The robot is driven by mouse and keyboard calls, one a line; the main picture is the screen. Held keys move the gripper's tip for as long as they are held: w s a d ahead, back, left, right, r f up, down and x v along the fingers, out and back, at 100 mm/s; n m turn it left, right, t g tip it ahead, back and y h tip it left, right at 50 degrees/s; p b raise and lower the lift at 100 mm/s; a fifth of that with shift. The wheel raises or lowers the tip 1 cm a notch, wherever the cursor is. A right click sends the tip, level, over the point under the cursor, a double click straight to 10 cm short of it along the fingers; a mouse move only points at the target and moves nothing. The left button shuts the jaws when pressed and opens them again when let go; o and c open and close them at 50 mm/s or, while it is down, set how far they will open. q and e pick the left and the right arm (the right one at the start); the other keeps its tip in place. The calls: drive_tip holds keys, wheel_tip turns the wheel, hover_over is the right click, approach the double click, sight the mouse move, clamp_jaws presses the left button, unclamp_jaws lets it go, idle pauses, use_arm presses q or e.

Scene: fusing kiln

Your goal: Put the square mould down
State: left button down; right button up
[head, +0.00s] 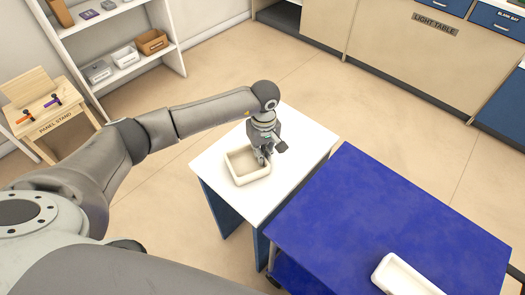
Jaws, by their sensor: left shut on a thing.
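The square mould (240,178) is a cream, shallow, open box at the white-topped table (298,150). My left gripper (263,158) is shut on the mould at its right-hand wall, with the wrist above it. The mould looks level and at or very close to the table top; I cannot tell whether it touches. My gripper hides part of its far right wall. My right gripper is not in view.
A blue-topped table (390,215) stands close at the right, with a white long mould (402,276) near its front edge. A wooden panel stand (50,118) and white shelves (125,70) are at the left. The white table top is otherwise clear.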

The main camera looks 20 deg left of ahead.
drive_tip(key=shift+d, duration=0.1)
use_arm(q)
drive_tip(key=shift+f+b, duration=0.15)
drive_tip(key=shift+b, duration=0.15)
drive_tip(key=c, duration=1.6)
unclamp_jaws()
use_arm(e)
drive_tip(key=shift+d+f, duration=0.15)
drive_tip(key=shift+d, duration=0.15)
use_arm(q)
drive_tip(key=shift+r, duration=0.25)
wheel_tip(320, 180, up, 12)
drive_tip(key=b, duration=0.1)
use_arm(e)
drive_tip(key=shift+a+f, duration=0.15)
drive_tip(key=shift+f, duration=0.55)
use_arm(q)
drive_tip(key=shift+w+d, duration=0.1)
